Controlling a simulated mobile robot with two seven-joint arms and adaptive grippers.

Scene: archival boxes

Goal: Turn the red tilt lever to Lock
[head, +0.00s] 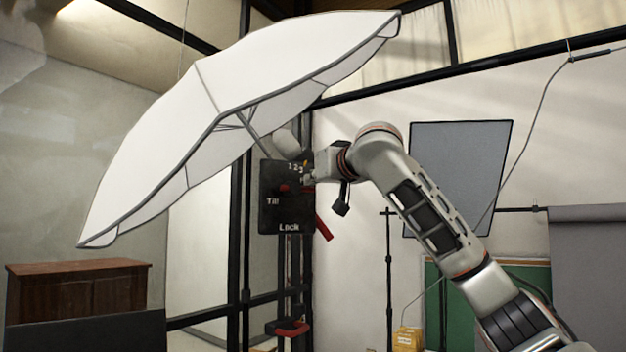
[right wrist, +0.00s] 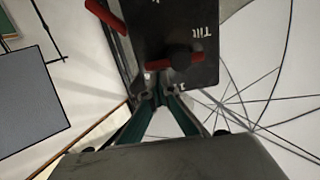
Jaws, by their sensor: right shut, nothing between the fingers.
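A black control panel (head: 285,215) marked "1 2 3", "Tilt" and "Lock" hangs under the white umbrella. A short red lever (head: 284,187) sits beside the "Tilt" label, above the word "Lock". In the right wrist view this red lever (right wrist: 175,62) lies across a dark pivot, just beyond my fingertips. My right gripper (head: 308,176) is at the panel's upper right edge; it is shut and empty. In the right wrist view its fingertips (right wrist: 158,96) are close to the panel's numbered end; contact with the lever cannot be told. My left gripper is not in view.
A second red handle (head: 323,228) sticks out at the panel's lower right. The white umbrella (head: 215,130) spreads above and left. A black and red part (head: 288,327) is lower on the stand. A grey panel (head: 458,175) stands at right, behind my arm.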

